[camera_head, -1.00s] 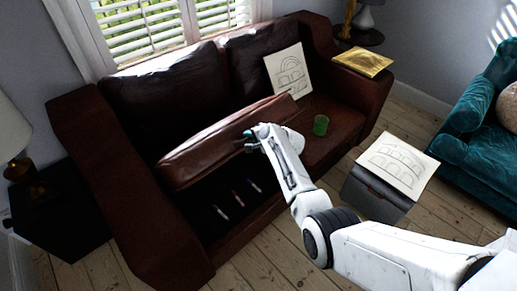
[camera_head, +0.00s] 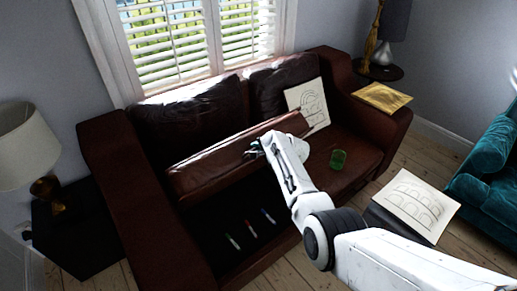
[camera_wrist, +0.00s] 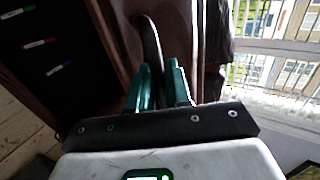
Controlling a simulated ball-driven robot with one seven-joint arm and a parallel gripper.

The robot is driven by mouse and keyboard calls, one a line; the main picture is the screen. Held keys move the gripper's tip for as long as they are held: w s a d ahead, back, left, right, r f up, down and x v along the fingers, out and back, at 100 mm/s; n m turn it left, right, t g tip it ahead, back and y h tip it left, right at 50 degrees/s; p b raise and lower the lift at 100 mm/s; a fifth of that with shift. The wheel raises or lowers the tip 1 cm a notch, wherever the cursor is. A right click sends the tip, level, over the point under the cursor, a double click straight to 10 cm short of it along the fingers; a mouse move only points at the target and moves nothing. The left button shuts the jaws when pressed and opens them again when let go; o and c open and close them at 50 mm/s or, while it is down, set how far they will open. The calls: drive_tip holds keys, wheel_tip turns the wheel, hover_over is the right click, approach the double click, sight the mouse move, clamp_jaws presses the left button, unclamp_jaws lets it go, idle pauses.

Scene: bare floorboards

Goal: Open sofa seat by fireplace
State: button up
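The brown leather sofa (camera_head: 105,150) stands under the window. Its left sofa seat (camera_head: 215,165) is raised and tilted up towards the backrest, with the dark storage space (camera_head: 215,215) open below. My gripper (camera_head: 256,150) is at the upper front edge of this seat. In the wrist view the teal fingers of my gripper (camera_wrist: 158,85) close around a thin dark strip along the sofa seat (camera_wrist: 188,30). Three pens, green (camera_head: 232,241), red (camera_head: 250,226) and blue (camera_head: 268,215), lie inside the storage space.
A teal armchair (camera_head: 485,180) and a lamp (camera_head: 30,145) flank the sofa.

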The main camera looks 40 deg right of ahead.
drive_tip(key=o, duration=0.3)
drive_tip(key=shift+f, duration=0.1)
drive_tip(key=shift+s, duration=0.1)
drive_tip(key=p+v, duration=0.2)
drive_tip(key=v, duration=0.8)
drive_tip(key=shift+s+r, duration=0.2)
drive_tip(key=shift+r, duration=0.05)
idle(0.4)
drive_tip(key=s+a+f+n+g, duration=0.3)
drive_tip(key=s+a+f+n, duration=0.3)
drive_tip(key=s, duration=0.5)
drive_tip(key=s+a+n+g, duration=0.2)
drive_tip(key=s+a+n, duration=0.1)
drive_tip(key=s, duration=0.7)
drive_tip(key=s+a+f+n+g, duration=0.1)
drive_tip(key=s+a+n+g, duration=0.2)
drive_tip(key=s, duration=0.8)
drive_tip(key=s+a+n+g, duration=0.2)
drive_tip(key=s+a+n, duration=0.2)
drive_tip(key=s, duration=0.6)
drive_tip(key=shift+s+a+f+n+h+b, duration=0.25)
drive_tip(key=shift+a+f+n+h+b, duration=0.05)
drive_tip(key=shift+n, duration=0.2)
